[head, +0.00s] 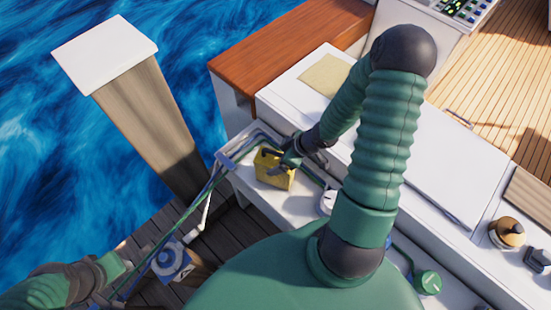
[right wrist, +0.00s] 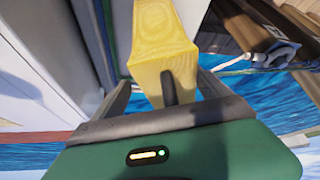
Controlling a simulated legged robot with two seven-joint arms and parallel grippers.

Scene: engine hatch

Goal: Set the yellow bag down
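The yellow bag (head: 273,170), boxy with a dark handle, is at the white ledge (head: 300,208) in the head view. I cannot tell whether its base touches the ledge. My right gripper (head: 283,160) is at the bag, coming from the upper right. In the right wrist view the bag (right wrist: 163,45) lies between the fingers of this gripper (right wrist: 165,82), whose tips appear against its sides. The bag's far end is out of that view. My left gripper (head: 112,266) is low at the left in the head view; its fingers are not clear.
Green and blue lines (head: 180,225) run beside the ledge toward a blue and white fitting (head: 172,262) on the dark planks. A wooden post (head: 150,120) with a white top stands left. A white hatch (head: 440,150) lies right. Open water is at the left.

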